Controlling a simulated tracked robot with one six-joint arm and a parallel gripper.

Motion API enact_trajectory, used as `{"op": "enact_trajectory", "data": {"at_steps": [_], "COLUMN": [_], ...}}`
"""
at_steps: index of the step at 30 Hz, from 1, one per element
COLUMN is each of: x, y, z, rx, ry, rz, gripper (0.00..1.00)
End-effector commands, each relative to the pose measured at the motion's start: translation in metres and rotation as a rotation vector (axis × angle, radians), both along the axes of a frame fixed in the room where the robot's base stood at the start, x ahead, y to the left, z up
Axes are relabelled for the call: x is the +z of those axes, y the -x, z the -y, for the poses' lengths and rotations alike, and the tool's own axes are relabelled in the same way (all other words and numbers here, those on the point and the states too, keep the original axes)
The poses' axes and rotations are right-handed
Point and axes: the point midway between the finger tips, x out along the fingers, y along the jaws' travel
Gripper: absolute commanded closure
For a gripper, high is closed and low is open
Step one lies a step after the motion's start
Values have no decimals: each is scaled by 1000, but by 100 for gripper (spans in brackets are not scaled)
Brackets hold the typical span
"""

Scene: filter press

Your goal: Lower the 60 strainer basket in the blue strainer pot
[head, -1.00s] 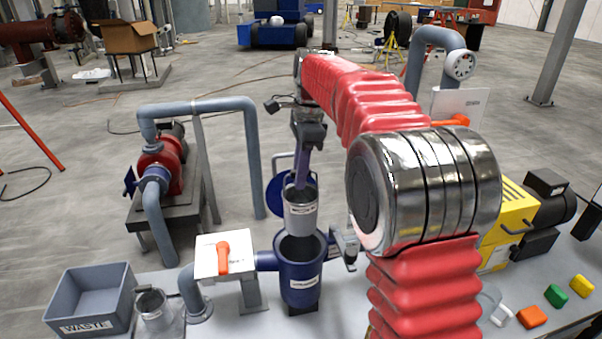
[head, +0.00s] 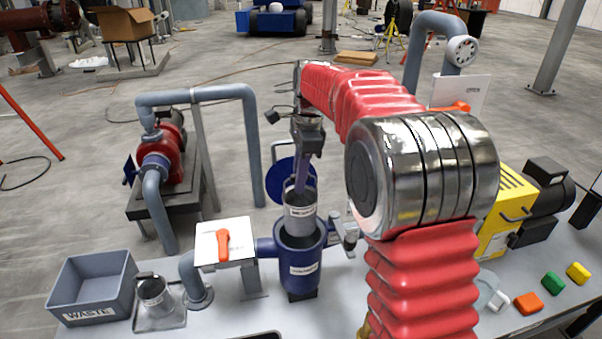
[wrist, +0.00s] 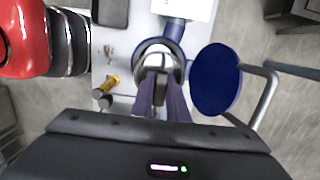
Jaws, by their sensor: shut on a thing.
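The strainer basket (head: 300,214) is a grey metal cylinder with a bail handle and a label too small to read. It hangs upright from my gripper (head: 300,186), which is shut on its handle. The blue strainer pot (head: 301,272) stands open on the bench, its round lid (head: 280,182) swung up behind. The basket's lower end is at the pot's mouth and appears to be just inside it. In the wrist view, the basket (wrist: 152,62) sits over the pot's rim (wrist: 139,50), between my gripper's fingers (wrist: 160,95) and the pot. The lid (wrist: 215,80) is beside them.
A second metal basket (head: 154,292) stands in a tray by the grey waste bin (head: 92,290). A white plate with an orange handle (head: 224,242) is left of the pot. Coloured blocks (head: 529,303) lie on the right. A valve fitting (head: 347,234) juts out right of the pot.

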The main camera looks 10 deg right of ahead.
Motion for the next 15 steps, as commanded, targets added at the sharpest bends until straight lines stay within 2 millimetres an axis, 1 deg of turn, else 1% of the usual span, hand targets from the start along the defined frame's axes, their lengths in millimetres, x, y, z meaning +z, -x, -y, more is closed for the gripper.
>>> {"op": "enact_trajectory", "data": {"at_steps": [15], "x": [-30], "y": [0], "z": [-1], "rx": [1], "ry": [0], "rz": [-2], "gripper": [100]}}
